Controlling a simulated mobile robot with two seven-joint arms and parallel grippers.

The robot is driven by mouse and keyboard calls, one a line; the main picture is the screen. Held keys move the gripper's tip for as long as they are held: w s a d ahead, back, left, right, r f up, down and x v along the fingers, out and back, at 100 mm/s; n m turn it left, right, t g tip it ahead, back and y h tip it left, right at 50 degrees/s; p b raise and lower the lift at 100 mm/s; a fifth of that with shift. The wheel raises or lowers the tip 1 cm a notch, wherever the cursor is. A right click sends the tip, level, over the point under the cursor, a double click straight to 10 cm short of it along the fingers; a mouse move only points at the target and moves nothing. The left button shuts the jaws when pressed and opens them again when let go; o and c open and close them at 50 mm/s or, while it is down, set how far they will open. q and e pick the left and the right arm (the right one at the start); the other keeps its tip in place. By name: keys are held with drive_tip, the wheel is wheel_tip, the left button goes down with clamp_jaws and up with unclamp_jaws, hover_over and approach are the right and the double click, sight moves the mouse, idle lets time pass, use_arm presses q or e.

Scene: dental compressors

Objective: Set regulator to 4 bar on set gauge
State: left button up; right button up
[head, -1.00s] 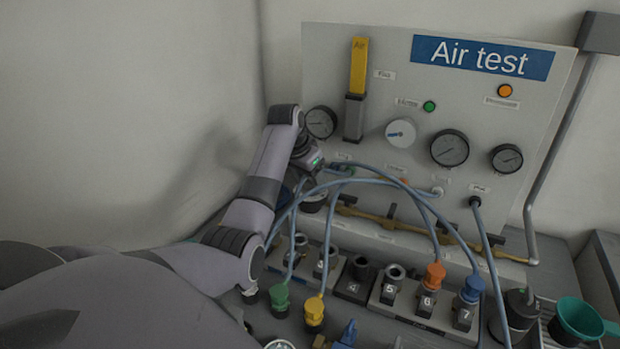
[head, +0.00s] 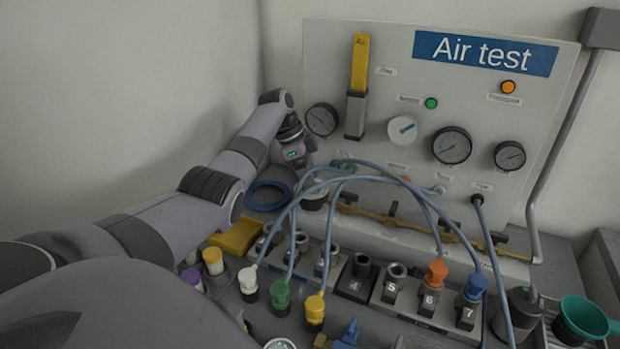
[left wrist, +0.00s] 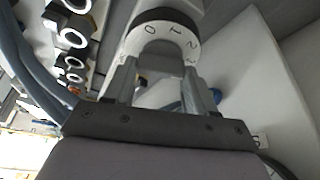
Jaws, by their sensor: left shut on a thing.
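The regulator knob (left wrist: 165,22) shows in the left wrist view with a dark top and a white collar marked with numbers, 0, 1 and 2 among them. My left gripper (left wrist: 160,75) is shut on it, one finger on each side. In the head view the regulator (head: 314,199) is at the panel's lower left, and my left gripper (head: 305,165) hides its top. The panel has dark-rimmed gauges at left (head: 322,119), centre (head: 452,145) and right (head: 509,156), plus a white dial (head: 402,129) with a blue mark. Their small labels are unreadable, so I cannot tell the set gauge. My right gripper is not in view.
Blue hoses (head: 395,180) arch in front of the panel (head: 375,40) close to my left gripper. Numbered sockets (head: 391,287) and coloured plugs stand below. A blue coil (head: 268,195) and a yellow block (head: 236,237) lie beside my arm.

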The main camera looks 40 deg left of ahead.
use_arm(q)
drive_tip(key=shift+m+g+b, duration=0.5)
drive_tip(key=shift+m+b, duration=1)
drive_tip(key=shift+b, duration=0.15)
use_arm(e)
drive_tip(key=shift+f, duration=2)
use_arm(q)
drive_tip(key=o, duration=1)
drive_tip(key=shift+o, duration=0.2)
drive_tip(key=shift+r, duration=0.1)
